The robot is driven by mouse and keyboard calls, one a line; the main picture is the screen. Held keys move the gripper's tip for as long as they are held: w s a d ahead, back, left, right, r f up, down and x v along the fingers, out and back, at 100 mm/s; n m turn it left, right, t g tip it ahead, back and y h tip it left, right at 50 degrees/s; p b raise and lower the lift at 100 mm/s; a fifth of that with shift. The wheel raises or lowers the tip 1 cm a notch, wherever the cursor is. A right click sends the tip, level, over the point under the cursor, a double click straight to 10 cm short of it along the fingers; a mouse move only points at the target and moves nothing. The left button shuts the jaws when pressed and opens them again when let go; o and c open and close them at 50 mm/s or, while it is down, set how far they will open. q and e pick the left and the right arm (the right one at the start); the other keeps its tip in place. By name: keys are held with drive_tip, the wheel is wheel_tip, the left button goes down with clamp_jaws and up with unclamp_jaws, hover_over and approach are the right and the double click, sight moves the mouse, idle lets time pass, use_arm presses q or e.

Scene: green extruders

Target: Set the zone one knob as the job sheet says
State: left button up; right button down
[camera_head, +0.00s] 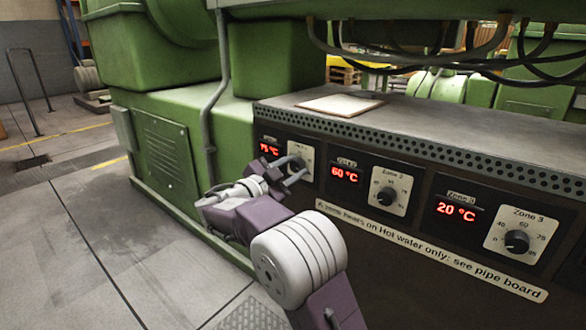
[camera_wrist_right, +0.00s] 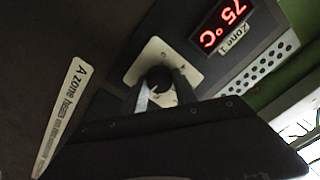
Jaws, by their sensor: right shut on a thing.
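The zone one knob (camera_wrist_right: 159,78) is a small black dial on a pale plate (camera_wrist_right: 148,59), seen in the right wrist view. My right gripper (camera_wrist_right: 160,92) is shut on it, with a finger on either side. In the head view my right gripper (camera_head: 284,172) reaches the leftmost panel and partly covers the knob. The zone one display (camera_head: 269,150) glows red and reads 75 °C; it also shows in the right wrist view (camera_wrist_right: 225,23). A pale sheet (camera_head: 340,104) lies on top of the cabinet; its writing cannot be read. My left gripper is not in view.
The zone two knob (camera_head: 386,197) sits beside a display reading 60 °C. The zone three knob (camera_head: 516,241) sits beside one reading 20 °C. A label strip (camera_head: 430,249) about zone heaters and hot water runs below. Grey pipe and green machinery stand left; the floor there is open.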

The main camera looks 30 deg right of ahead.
drive_tip(key=shift+m, duration=1.5)
